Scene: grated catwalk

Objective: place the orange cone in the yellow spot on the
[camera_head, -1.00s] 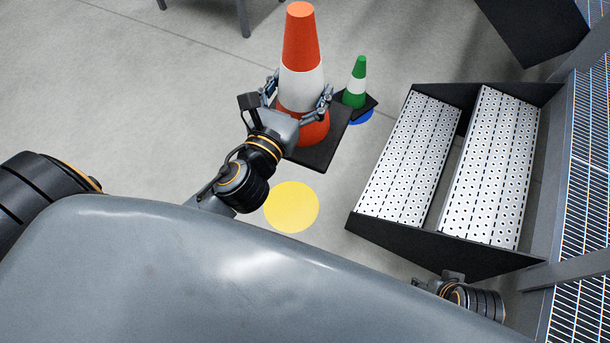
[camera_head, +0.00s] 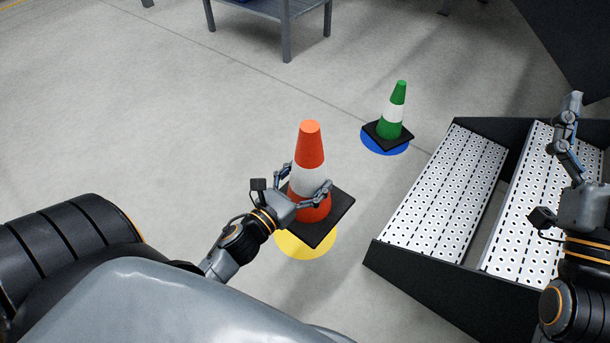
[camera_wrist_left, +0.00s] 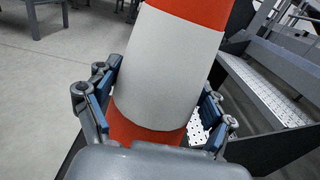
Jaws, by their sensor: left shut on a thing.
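The orange cone (camera_head: 310,145), with a white band and a black square base, is held upright in my left gripper (camera_head: 310,190). Its fingers close around the cone's lower part from both sides, and the cone also fills the middle of the left wrist view (camera_wrist_left: 168,65). The yellow spot (camera_head: 305,246) on the floor is partly hidden under the cone's base. I cannot tell whether the base touches the floor. My right gripper (camera_head: 566,125) is raised over the steps at the right, and whether its fingers are apart is unclear.
A green cone (camera_head: 394,112) stands on a blue spot (camera_head: 382,146) farther back. Metal steps (camera_head: 440,200) with dark side plates stand close on the right. A grey table (camera_head: 285,12) is at the back. The floor on the left is clear.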

